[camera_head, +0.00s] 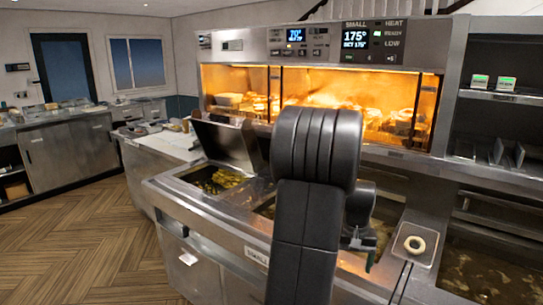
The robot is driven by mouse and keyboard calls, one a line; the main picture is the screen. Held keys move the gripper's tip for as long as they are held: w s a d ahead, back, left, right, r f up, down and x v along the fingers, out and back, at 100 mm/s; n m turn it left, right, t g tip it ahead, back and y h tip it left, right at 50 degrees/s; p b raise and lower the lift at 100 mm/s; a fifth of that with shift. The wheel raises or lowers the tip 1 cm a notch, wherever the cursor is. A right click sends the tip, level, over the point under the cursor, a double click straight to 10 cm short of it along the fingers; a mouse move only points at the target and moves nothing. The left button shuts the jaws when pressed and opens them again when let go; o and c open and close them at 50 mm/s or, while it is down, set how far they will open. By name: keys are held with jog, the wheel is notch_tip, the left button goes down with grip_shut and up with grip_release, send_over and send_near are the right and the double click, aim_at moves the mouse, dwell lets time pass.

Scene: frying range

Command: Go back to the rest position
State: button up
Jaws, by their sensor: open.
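My arm rises in the middle of the head view, dark and thick, and bends over the frying range (215,222). My gripper (362,245) shows partly behind the arm, low over the right part of the range. It is open, and I see nothing held in it. A small green piece shows just under it; I cannot tell what it is. The arm hides much of the range's middle.
A fryer well with yellow food (222,180) has its lid (222,142) raised. A pale ring (414,244) lies on a small plate at right. A lit warming cabinet (240,78) stands behind. Shelves (505,97) are at right. The wooden floor (75,235) at left is clear.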

jog(key=shift+a+f, duration=0.75)
jog(key=shift+f, duration=0.25)
jog(key=shift+s, duration=0.1)
